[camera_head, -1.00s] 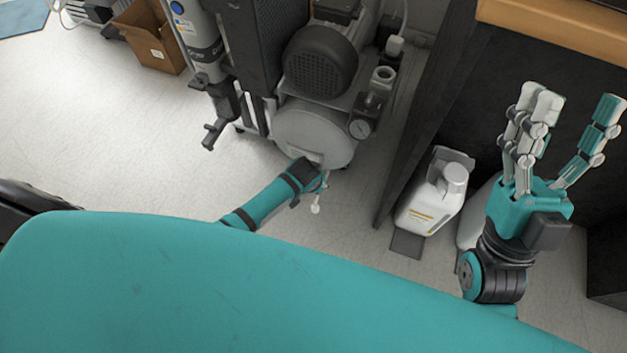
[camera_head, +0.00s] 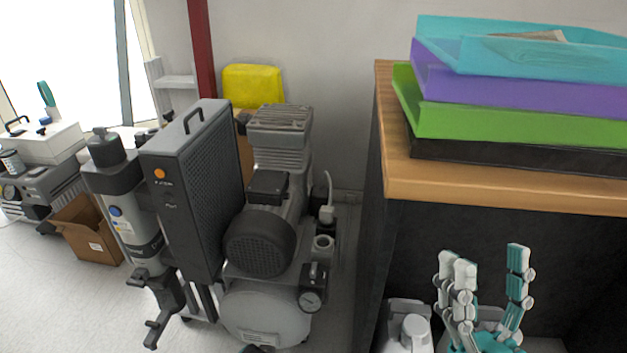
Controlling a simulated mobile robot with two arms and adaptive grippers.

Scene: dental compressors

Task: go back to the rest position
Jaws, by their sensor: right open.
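My right gripper (camera_head: 487,290) is at the bottom right of the head view, fingers pointing up and spread apart. It is open and empty, in front of the dark space under the wooden-topped shelf. Of my left arm, only a small dark and teal bit shows at the bottom edge, below the compressor tank; whether its gripper is open or shut cannot be seen. The dental compressor (camera_head: 258,240) stands left of centre, with its grey tank, motor and gauge.
The wooden-topped shelf (camera_head: 480,186) carries stacked trays, with a green one (camera_head: 500,121). A cardboard box (camera_head: 88,240) sits on the floor at left. Floor at lower left is clear.

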